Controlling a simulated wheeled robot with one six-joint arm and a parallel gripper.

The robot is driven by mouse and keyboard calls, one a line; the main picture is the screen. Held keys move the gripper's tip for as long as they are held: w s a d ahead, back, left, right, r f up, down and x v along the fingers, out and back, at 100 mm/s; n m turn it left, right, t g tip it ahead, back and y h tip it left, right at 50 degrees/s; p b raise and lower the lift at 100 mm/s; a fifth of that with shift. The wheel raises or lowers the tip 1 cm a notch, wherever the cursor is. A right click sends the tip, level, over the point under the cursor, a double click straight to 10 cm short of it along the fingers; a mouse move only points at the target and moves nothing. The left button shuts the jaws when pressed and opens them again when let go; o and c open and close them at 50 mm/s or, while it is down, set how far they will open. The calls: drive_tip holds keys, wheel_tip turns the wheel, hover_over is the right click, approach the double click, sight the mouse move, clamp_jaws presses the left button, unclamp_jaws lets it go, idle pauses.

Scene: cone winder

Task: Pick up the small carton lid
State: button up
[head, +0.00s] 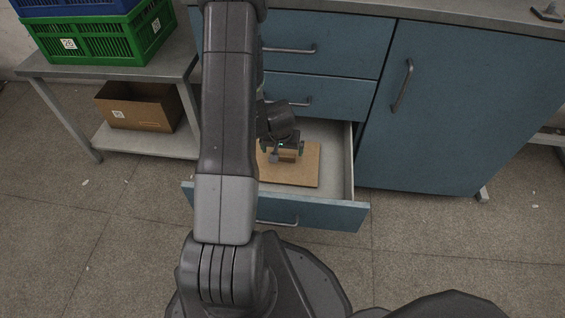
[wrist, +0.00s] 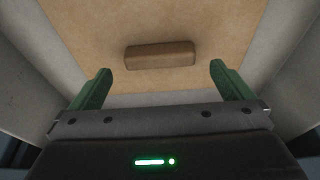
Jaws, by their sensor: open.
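The small carton lid (head: 305,174) is a flat tan board lying in the open bottom drawer. In the wrist view the lid (wrist: 95,35) fills much of the upper picture, with a raised brown block (wrist: 160,55) on it. My gripper (head: 283,151) is inside the drawer opening, over the lid. In the wrist view my gripper (wrist: 160,71) is open, with its green fingers wide apart and nothing between them. The block lies just ahead of the fingertips, between their lines. How high the fingers are above the lid is hard to tell. My arm hides the lid's left part in the head view.
The drawer front (head: 330,213) and side walls surround the lid closely. Blue cabinet doors (head: 470,105) and shut drawers stand behind. A bench at left bears a green crate (head: 95,40); a brown carton (head: 140,107) sits on its lower shelf. Floor at right is clear.

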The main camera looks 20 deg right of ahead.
sight(283, 155)
drive_tip(key=b+x, duration=0.2)
drive_tip(key=x, duration=0.2)
drive_tip(key=shift+f, duration=0.25)
drive_tip(key=shift+r, duration=0.1)
drive_tip(key=shift+c, duration=0.2)
drive_tip(key=c, duration=0.9)
drive_tip(key=shift+o, duration=0.2)
drive_tip(key=shift+r, duration=0.15)
